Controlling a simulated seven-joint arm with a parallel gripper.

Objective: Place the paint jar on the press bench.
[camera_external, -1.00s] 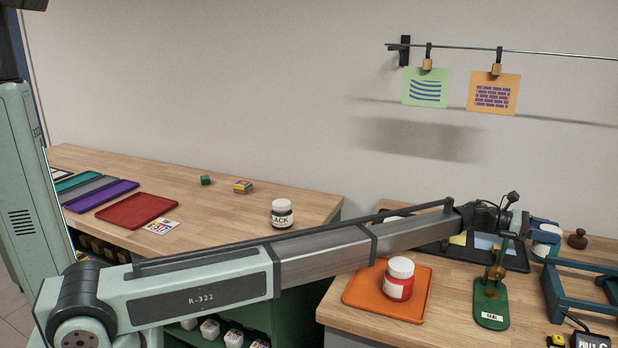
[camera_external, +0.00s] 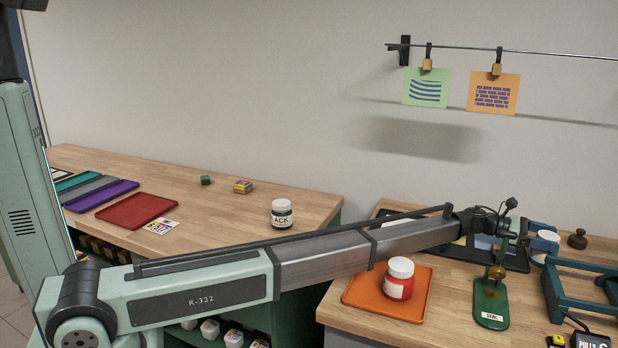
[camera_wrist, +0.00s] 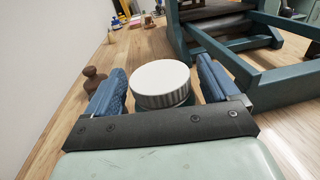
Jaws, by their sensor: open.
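A jar with a white ribbed lid (camera_wrist: 160,78) stands upright on the right-hand wooden bench. In the external view this jar (camera_external: 546,242) is partly hidden by my gripper (camera_external: 541,229). In the wrist view my gripper (camera_wrist: 162,72) is open, with one blue finger on each side of the lid; contact is not clear. A red jar with a white lid (camera_external: 399,279) stands on the orange tray (camera_external: 358,296) on the same bench. A white-lidded jar with a black label (camera_external: 282,214) stands on the left bench (camera_external: 235,208).
A teal press frame (camera_external: 560,290) stands right of the gripped-side jar; it also shows in the wrist view (camera_wrist: 235,65). A green stand with a brass part (camera_external: 491,305) is in front. A brown knob-like object (camera_wrist: 91,80) sits left of the jar. A dark tray (camera_external: 515,258) lies behind.

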